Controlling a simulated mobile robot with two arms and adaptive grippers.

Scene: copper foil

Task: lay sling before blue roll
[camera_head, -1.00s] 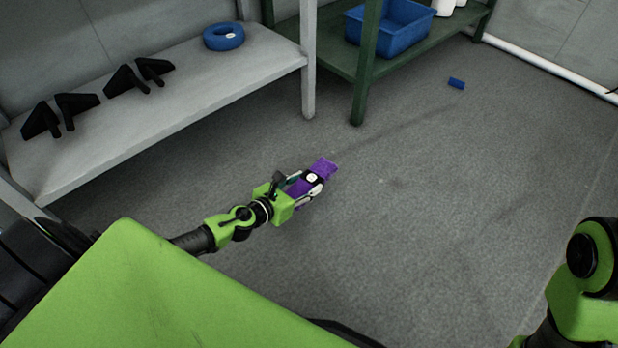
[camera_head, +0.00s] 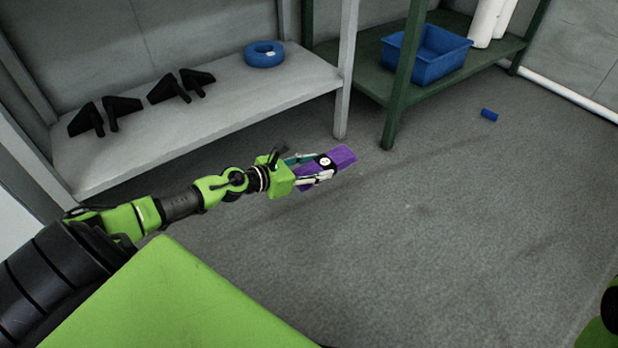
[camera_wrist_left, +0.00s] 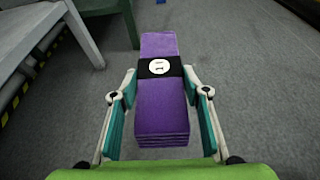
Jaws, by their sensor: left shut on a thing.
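The sling (camera_head: 342,157) is a purple folded strap with a black band and a white round label. My left gripper (camera_head: 322,168) is shut on it and holds it out over the grey floor in front of the bench. In the left wrist view the sling (camera_wrist_left: 160,108) lies lengthwise between the two fingers, its far end pointing away. A blue ring-shaped roll (camera_head: 264,54) with a small white label lies on the grey bench, beyond and left of the sling. My right gripper is not in view.
The grey bench (camera_head: 215,115) also bears several black angled brackets (camera_head: 105,115). A green shelf (camera_head: 365,75) holds a blue bin (camera_head: 428,55) and white rolls (camera_head: 487,20). A small blue cylinder (camera_head: 489,115) lies on the floor at right. The middle floor is clear.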

